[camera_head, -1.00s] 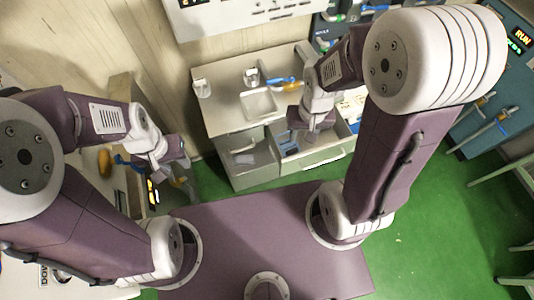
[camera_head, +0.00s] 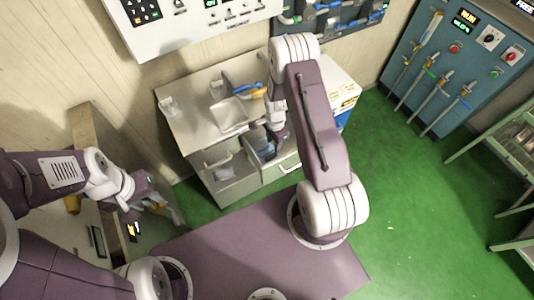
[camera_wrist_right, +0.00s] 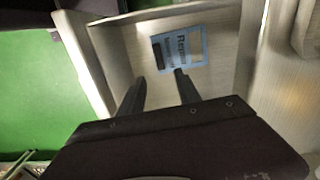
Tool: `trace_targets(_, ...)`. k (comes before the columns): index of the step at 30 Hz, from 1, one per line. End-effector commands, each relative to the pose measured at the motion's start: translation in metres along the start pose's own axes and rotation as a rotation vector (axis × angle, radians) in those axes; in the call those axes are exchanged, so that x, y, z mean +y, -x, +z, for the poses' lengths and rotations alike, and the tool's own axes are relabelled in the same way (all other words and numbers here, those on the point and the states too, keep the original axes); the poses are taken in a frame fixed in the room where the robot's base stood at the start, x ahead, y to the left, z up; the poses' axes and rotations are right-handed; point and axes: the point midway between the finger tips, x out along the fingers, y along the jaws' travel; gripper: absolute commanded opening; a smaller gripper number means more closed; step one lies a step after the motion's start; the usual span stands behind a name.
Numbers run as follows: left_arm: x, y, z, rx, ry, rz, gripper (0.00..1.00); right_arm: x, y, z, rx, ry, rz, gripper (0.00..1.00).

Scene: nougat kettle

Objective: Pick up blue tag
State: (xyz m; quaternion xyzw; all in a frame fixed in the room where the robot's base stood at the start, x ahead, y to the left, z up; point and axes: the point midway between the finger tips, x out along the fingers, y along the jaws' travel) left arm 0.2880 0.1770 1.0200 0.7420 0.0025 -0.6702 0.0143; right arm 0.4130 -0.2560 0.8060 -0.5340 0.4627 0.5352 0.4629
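The blue tag (camera_wrist_right: 184,48) lies inside an open drawer (camera_wrist_right: 215,85) in the right wrist view. It is a flat light-blue card with dark print and a dark strip at its left end. My right gripper (camera_wrist_right: 158,82) has its two fingers apart, pointing at the tag. The right fingertip overlaps the tag's lower edge in the picture; I cannot tell whether it touches. Nothing is between the fingers. In the head view my right arm hides much of the drawer (camera_head: 283,166). My left gripper (camera_head: 165,212) is at the left, over a cabinet; its fingers are too small to read.
The light counter (camera_head: 190,125) has a sink tray (camera_head: 228,115) and a clear cup (camera_head: 168,104) on it. A blue panel with hanging tools (camera_head: 450,70) stands at the right. Green floor (camera_head: 410,190) is clear.

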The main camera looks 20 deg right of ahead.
Motion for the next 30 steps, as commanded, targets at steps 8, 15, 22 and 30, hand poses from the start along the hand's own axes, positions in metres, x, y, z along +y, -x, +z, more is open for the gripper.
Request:
trace_targets(8,0.000,0.006,-0.001,0.000,0.000,0.000,0.36,0.001,-0.032,0.001,-0.001,0.002,0.003,0.40)
trace_targets(15,0.000,0.009,-0.001,0.000,0.000,0.000,0.36,0.000,-0.046,0.000,-0.001,0.003,0.002,0.40)
trace_targets(22,0.000,0.014,-0.001,0.000,0.000,0.000,0.36,-0.001,-0.085,-0.001,-0.001,0.004,0.002,0.40)
trace_targets(30,0.000,0.013,-0.001,0.000,0.000,0.000,0.36,-0.002,-0.090,-0.001,0.000,0.004,0.000,0.40)
